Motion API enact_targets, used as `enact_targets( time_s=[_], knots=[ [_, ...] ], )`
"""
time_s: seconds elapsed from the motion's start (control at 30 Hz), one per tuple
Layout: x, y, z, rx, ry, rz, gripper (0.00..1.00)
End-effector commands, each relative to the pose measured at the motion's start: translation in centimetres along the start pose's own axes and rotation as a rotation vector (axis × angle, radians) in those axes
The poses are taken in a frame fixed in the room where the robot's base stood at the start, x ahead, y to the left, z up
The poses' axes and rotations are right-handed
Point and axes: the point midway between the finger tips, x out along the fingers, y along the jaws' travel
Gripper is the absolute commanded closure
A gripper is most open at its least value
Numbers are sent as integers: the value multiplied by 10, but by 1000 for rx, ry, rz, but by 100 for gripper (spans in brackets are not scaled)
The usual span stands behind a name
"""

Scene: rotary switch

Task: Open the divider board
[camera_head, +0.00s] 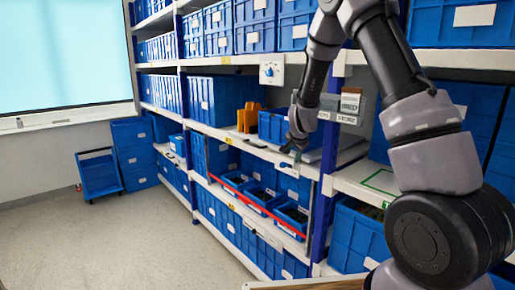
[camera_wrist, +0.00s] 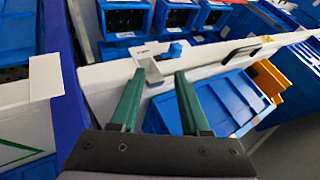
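My gripper (camera_head: 295,150) is in front of the middle shelf in the head view. Its two green fingers (camera_wrist: 158,75) are open and apart in the wrist view, with nothing held between them. Just beyond the fingertips, a small white fitting with a blue part (camera_wrist: 152,66) sits at the shelf edge; I cannot tell whether a finger touches it. A small blue handle (camera_head: 285,166) shows just below my gripper in the head view. A white switch box with a blue knob (camera_head: 272,70) is mounted higher on the rack. I cannot clearly identify the divider board.
A red bar (camera_head: 250,204) runs along the front of the lower blue bins. An orange bin (camera_head: 248,118) and a blue bin (camera_wrist: 205,105) stand on the middle shelf. A blue rack post (camera_head: 327,165) stands right of my gripper. The floor (camera_head: 120,235) at left is clear.

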Motion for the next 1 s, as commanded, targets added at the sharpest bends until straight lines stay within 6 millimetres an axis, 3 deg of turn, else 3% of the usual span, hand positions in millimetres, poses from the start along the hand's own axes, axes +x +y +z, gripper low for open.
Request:
enact_targets(
  time_s=[0.2,0.4,0.5,0.67,0.87,1.0],
  knots=[
    [69,-54,10,305,30,-214,54],
    [108,-111,24,669,-73,-471,54],
    [115,-133,27,831,-147,-579,54],
    [118,-153,27,989,-235,-680,54],
    [125,-166,26,1027,-261,-707,54],
    [143,-181,24,1025,-259,-705,54]
  ],
)
